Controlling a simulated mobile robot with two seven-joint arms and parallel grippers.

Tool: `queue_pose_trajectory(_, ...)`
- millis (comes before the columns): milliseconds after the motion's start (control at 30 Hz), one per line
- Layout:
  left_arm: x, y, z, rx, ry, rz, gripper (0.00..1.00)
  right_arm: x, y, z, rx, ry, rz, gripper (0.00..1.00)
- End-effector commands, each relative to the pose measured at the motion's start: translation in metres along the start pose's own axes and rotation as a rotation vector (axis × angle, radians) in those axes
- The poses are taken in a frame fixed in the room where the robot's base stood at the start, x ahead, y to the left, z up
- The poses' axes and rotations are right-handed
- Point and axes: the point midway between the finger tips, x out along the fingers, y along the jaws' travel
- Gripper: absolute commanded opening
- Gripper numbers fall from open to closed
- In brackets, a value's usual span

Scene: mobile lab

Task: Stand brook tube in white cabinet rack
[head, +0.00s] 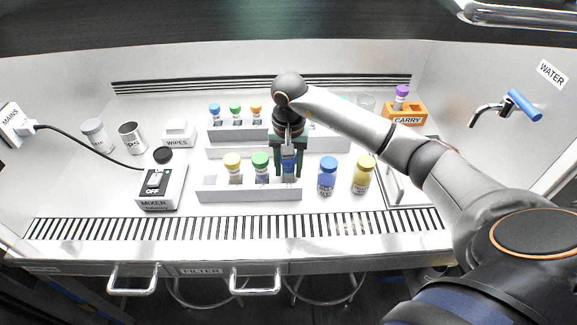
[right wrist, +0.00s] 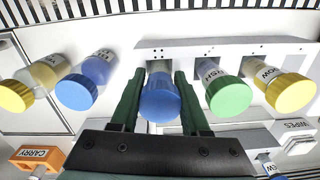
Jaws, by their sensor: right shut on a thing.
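My right gripper (head: 289,172) points down over the right part of the white front rack (head: 248,195). It is shut on a blue-capped tube (head: 288,162), which is upright at that rack. In the right wrist view the blue cap (right wrist: 160,101) sits between the green fingers of the gripper (right wrist: 160,92), with the rack (right wrist: 215,48) behind it. I cannot read the tube's label, nor tell whether its base is fully seated. A green-capped tube (head: 261,162) and a yellow-capped tube (head: 232,162) stand in the same rack to the left. My left gripper is out of view.
A blue-capped bottle (head: 327,176) and a yellow-capped bottle (head: 363,175) stand right of the front rack. A back rack (head: 230,133) holds several capped tubes. The mixer (head: 160,186) stands left, the orange CARRY holder (head: 405,114) back right. A slotted grille (head: 150,228) runs along the front.

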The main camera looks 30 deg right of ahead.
Motion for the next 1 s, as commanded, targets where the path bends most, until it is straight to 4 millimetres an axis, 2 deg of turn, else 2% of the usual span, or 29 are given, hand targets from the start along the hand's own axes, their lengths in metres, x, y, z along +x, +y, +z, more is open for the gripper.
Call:
queue_pose_trajectory(67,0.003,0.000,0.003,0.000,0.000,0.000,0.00,0.004,0.000,0.000,0.000,0.001,0.000,0.00)
queue_pose_trajectory(100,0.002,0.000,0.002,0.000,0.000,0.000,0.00,0.003,0.000,0.000,0.000,0.000,0.000,0.49)
queue_pose_trajectory(200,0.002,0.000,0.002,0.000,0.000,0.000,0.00,0.003,0.000,0.000,0.000,0.000,0.000,0.58)
queue_pose_trajectory(433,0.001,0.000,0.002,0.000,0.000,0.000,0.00,0.002,0.000,0.000,0.000,-0.001,0.000,0.58)
queue_pose_trajectory(567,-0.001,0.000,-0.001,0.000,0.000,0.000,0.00,-0.005,0.000,-0.001,0.000,0.002,-0.001,0.58)
queue_pose_trajectory(667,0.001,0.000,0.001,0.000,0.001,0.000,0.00,-0.021,-0.001,-0.001,0.000,0.004,-0.002,0.58)
queue_pose_trajectory(1000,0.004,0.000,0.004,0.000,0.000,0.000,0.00,-0.093,-0.001,-0.001,0.000,0.003,-0.003,0.58)
